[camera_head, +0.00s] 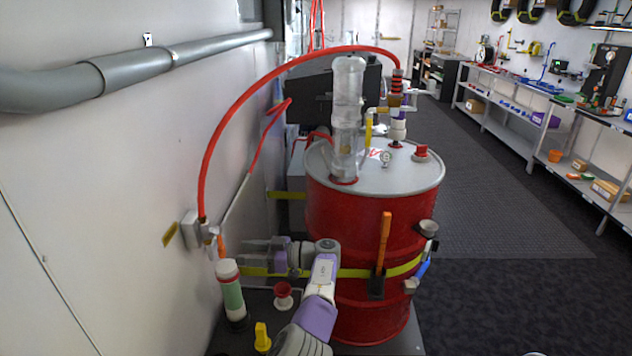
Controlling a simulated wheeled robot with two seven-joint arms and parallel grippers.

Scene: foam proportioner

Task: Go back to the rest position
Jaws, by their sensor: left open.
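The foam proportioner is a red drum (360,215) with a grey lid and a yellow band. A clear column (347,115) stands on the lid. A red hose (245,97) arches from a wall fitting (200,228) to a coupling (397,82) above the lid. My left arm comes up from the bottom in front of the drum and bends left at the wrist. My left gripper (252,254) is open, pointing left towards the wall, beside the drum and below the wall fitting. I see nothing between its fingers. My right gripper is not in view.
A green-and-white cylinder (232,292), a red knob (283,294) and a yellow valve (262,338) stand on the base near my left arm. An orange handle (384,240) is on the drum's front. The wall is close on the left. The floor (520,280) is clear on the right.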

